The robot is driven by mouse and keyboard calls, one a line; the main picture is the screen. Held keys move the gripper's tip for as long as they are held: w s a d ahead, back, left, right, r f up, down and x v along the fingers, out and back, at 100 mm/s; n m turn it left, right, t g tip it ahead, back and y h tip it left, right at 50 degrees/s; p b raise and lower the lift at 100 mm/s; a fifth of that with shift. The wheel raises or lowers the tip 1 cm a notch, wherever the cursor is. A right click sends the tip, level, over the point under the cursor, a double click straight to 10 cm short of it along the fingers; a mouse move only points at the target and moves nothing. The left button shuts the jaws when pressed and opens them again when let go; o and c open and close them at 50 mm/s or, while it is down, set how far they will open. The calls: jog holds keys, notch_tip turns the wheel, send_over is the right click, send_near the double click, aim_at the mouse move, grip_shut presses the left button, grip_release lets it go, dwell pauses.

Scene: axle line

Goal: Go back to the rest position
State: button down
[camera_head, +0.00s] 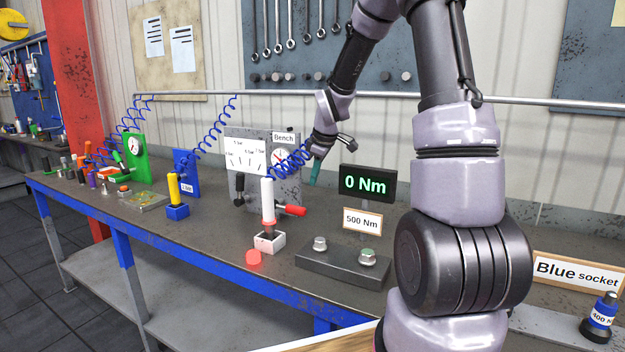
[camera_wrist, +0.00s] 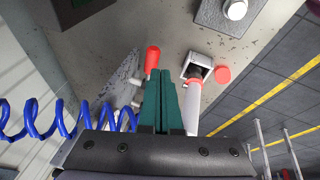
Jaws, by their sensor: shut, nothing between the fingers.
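My gripper (camera_head: 316,172) is above the workbench, in front of the grey gauge panel marked Bench (camera_head: 283,140). In the wrist view its green fingers (camera_wrist: 160,88) are together with nothing between them. My arm spans the upper middle and right of the head view. A white-handled tool (camera_head: 267,203) stands upright in a small white holder (camera_head: 270,241), just left of and below my gripper. The tool also shows beside the fingers in the wrist view (camera_wrist: 193,105). The fingers appear apart from it.
A red-handled valve (camera_head: 291,210) sticks out of the panel. A blue coiled hose (camera_head: 292,161) hangs close to my gripper. A 0 Nm display (camera_head: 367,184), a block with two bolts (camera_head: 345,265) and a red cap (camera_head: 253,257) are on the bench. A blue socket (camera_head: 601,317) stands far right.

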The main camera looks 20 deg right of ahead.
jog(key=s+r+m+t, duration=0.1)
jog(key=s+r+m, duration=0.4)
jog(key=s, duration=0.4)
jog(key=s+a+r+m+t, duration=0.1)
jog(key=s+r+m, duration=0.4)
jog(key=s+r, duration=0.3)
jog(key=s+a+r+m+t+y, duration=0.1)
jog(key=s+r+m, duration=0.4)
jog(key=s, duration=0.7)
jog(key=shift+r, duration=0.7)
